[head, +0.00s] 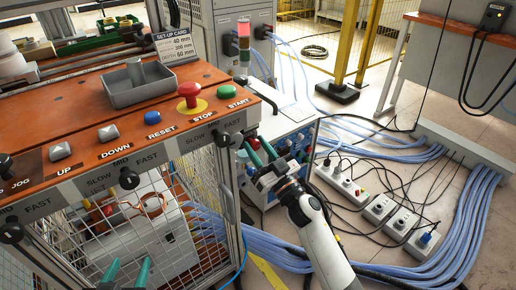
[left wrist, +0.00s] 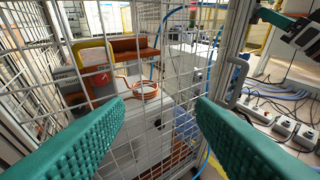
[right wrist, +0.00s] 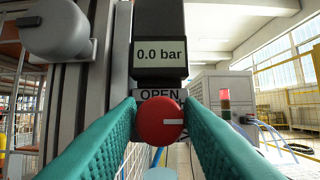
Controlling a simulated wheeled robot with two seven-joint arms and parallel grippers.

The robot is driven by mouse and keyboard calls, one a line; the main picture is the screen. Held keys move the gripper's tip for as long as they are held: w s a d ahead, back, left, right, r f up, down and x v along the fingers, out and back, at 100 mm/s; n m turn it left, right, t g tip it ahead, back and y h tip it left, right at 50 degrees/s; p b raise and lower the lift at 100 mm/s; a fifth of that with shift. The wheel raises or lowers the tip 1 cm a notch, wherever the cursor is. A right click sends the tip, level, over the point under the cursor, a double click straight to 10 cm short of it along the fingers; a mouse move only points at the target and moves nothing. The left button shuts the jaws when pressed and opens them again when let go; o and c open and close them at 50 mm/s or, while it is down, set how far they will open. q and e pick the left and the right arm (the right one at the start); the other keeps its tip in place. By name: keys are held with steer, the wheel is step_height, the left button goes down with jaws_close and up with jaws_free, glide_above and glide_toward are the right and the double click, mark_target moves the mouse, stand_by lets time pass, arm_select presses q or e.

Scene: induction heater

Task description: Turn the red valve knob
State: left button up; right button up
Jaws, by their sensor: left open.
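The red valve knob (right wrist: 160,120) sits below an "OPEN" label (right wrist: 160,95) and a gauge (right wrist: 160,57) reading "0.0 bar". Its white mark points right, about level. In the head view the knob (head: 253,143) is a small red spot by the cabinet's right post. My right gripper (right wrist: 160,108) has one teal finger on each side of the knob, closed in against it. In the head view the right gripper (head: 259,152) reaches the knob from the right. My left gripper (left wrist: 160,98) is open and empty in front of the wire mesh; its fingertips show at the bottom of the head view (head: 127,271).
The orange control panel (head: 75,115) carries knobs, buttons and a grey tray (head: 138,84). The wire mesh door (left wrist: 150,60) encloses a copper coil (left wrist: 145,90). Blue cables (head: 465,215) and power strips (head: 380,208) lie on the floor at right.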

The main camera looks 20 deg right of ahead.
steer(key=c, duration=0.5)
